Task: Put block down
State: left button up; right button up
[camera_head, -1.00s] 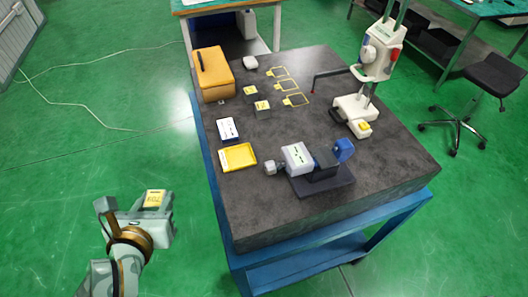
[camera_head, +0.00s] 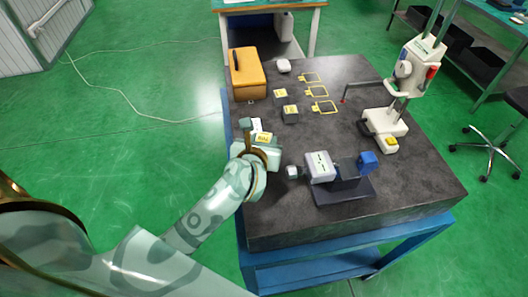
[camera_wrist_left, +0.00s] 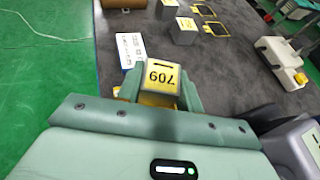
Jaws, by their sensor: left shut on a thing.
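My left gripper (camera_head: 262,141) is over the left edge of the dark stone table (camera_head: 408,187). It is shut on a small block (camera_wrist_left: 160,76), whose top bears a yellow label with a dark number. In the left wrist view the block sits between the two pale green fingers. A yellow tray (camera_wrist_left: 152,101) shows just beneath and beside the block; the gripper hides most of it. I cannot tell whether the block touches it. Two similar grey blocks with yellow labels, one nearer (camera_head: 290,114) and one farther (camera_head: 280,95), stand farther back. My right gripper is not in view.
A white card (camera_wrist_left: 130,48) lies beside the tray. A clamping device (camera_head: 320,166) stands close on the right. Yellow outlines (camera_head: 317,91) mark the table farther back. An orange case (camera_head: 247,77) is at the back left, and a white stand (camera_head: 386,123) at the right.

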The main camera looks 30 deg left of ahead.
pick_arm(q)
jog(key=shift+f+b, duration=0.45)
jog(key=shift+f, duration=1.35)
jog(key=shift+f, duration=0.1)
jog(key=o, duration=0.8)
jog(key=shift+f, duration=0.1)
jog(key=o, duration=0.4)
jog(key=shift+c, duration=0.2)
jog(key=shift+r, duration=0.35)
jog(key=p+v, duration=0.1)
jog(key=v, duration=1.1)
jog(key=shift+s+a+f+p, duration=0.1)
jog(key=shift+p, duration=0.2)
